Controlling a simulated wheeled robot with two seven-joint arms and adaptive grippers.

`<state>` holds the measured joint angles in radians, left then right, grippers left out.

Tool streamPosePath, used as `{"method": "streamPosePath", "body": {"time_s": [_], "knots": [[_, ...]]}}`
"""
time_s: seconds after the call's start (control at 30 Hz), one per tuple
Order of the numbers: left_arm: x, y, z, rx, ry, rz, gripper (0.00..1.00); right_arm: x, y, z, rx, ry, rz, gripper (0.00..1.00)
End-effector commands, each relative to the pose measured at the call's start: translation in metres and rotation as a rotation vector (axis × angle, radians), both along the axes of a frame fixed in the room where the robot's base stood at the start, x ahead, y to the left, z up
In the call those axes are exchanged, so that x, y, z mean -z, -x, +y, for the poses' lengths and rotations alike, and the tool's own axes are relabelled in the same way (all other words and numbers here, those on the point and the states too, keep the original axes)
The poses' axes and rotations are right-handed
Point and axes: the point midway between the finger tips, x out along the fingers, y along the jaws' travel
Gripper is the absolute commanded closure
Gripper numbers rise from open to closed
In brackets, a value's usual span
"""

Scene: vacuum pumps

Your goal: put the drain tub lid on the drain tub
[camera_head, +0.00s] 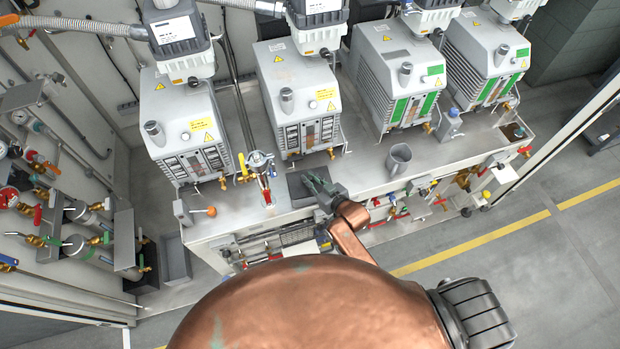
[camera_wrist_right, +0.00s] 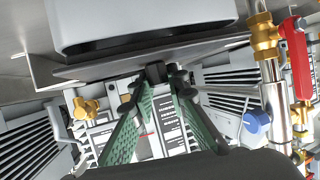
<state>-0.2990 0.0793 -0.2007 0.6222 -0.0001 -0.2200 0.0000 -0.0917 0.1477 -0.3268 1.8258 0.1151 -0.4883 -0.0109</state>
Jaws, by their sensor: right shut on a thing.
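The drain tub lid is a flat dark grey plate (camera_head: 298,190) near the bench's front edge in the head view. It also shows as a dark plate (camera_wrist_right: 105,70) across the wrist view. My right gripper (camera_head: 318,184) has its green fingers closed on the lid's small black knob, which shows between the fingertips (camera_wrist_right: 158,76) in the wrist view. A light grey, round-cornered body (camera_wrist_right: 145,22), which looks like the drain tub, lies just past the plate. I cannot tell whether they touch. The head view does not show the tub clearly. My left gripper is not in view.
Several pumps (camera_head: 300,95) stand behind on the bench. A valve with a red handle (camera_head: 266,190) rises just left of the lid; it shows close in the wrist view (camera_wrist_right: 297,60). A grey cup (camera_head: 399,160) stands to the right. Clear bench lies between cup and lid.

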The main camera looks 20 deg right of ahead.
Motion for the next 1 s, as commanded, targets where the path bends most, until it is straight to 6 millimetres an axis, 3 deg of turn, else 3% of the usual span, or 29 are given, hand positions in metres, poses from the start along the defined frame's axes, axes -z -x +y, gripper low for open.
{"method": "streamPosePath", "body": {"time_s": [0.97, 1.0], "knots": [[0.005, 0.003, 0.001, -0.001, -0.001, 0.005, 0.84, 0.014, 0.0, 0.0, 0.0, 0.0, 0.0, 1.0], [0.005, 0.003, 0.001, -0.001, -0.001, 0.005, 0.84, 0.014, 0.0, 0.0, 0.0, 0.0, 0.0, 0.83]]}}
